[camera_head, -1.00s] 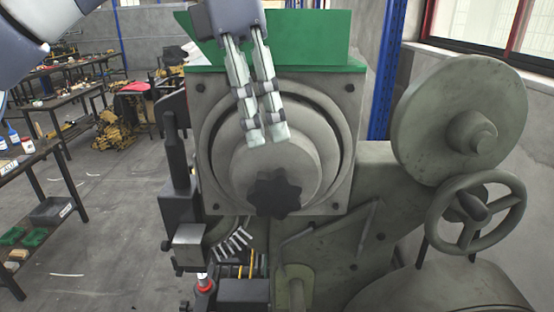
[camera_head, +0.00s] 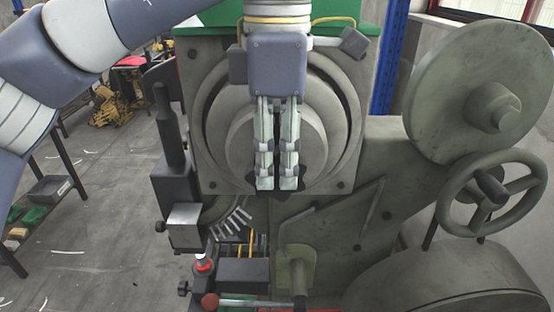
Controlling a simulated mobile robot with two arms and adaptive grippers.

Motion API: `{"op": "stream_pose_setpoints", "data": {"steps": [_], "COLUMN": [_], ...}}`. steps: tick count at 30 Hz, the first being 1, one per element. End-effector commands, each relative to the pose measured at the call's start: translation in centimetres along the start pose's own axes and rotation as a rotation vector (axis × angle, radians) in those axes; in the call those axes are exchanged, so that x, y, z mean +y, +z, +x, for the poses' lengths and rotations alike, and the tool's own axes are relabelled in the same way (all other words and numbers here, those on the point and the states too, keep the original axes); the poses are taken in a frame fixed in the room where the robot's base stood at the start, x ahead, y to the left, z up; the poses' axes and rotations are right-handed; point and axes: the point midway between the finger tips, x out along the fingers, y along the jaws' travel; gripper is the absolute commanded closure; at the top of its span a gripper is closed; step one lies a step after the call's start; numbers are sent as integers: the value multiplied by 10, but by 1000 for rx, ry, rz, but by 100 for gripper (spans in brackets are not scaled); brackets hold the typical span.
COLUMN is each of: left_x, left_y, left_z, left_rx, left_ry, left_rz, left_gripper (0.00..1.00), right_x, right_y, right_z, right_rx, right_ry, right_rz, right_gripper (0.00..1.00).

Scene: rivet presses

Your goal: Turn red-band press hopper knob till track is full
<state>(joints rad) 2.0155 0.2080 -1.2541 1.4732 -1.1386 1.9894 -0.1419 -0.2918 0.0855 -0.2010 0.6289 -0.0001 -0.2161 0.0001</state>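The grey press has a round hopper (camera_head: 226,150) with concentric rings on its front. The dark lobed hopper knob (camera_head: 313,186) is low on the hopper's face, with only its edges showing at the sides of my fingers. My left gripper (camera_head: 277,184) hangs down in front of the hopper, its fingers parallel with a narrow gap. The fingertips overlap the knob in the picture; contact is hidden. The curved track (camera_head: 232,226) below the hopper holds several pale rivets. A red band (camera_head: 203,266) shows on the press below the track. My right gripper is not in view.
A large grey wheel (camera_head: 445,90) and a handwheel (camera_head: 450,215) stand to the right. A dark upright part (camera_head: 170,130) stands close left of the hopper. A red ball-ended lever (camera_head: 209,300) is at the bottom.

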Motion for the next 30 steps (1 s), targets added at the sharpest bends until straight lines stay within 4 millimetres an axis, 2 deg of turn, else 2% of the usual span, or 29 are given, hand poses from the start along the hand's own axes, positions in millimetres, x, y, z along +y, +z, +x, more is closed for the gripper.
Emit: {"op": "stream_pose_setpoints", "data": {"steps": [1, 4, 11, 12, 15, 23, 30], "left_x": [0, 0, 0, 0, 0, 0, 0], "left_y": [0, 0, 0, 0, 0, 0, -3], "left_z": [3, 6, 7, 7, 7, 7, 10], "left_rx": [-1, -2, -2, -2, -2, -12, -102], "left_ry": [-1, 0, 0, 0, 0, 0, 1], "left_rz": [1, 1, 0, 0, 0, 0, -2], "left_gripper": [73, 73, 73, 77, 100, 100, 100], "right_x": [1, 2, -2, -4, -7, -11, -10], "right_y": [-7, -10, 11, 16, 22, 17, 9], "right_z": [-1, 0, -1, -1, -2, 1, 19], "right_rx": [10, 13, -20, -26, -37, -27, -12], "right_ry": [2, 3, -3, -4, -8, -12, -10], "right_rz": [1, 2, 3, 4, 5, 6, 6], "right_gripper": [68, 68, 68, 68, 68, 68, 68]}}
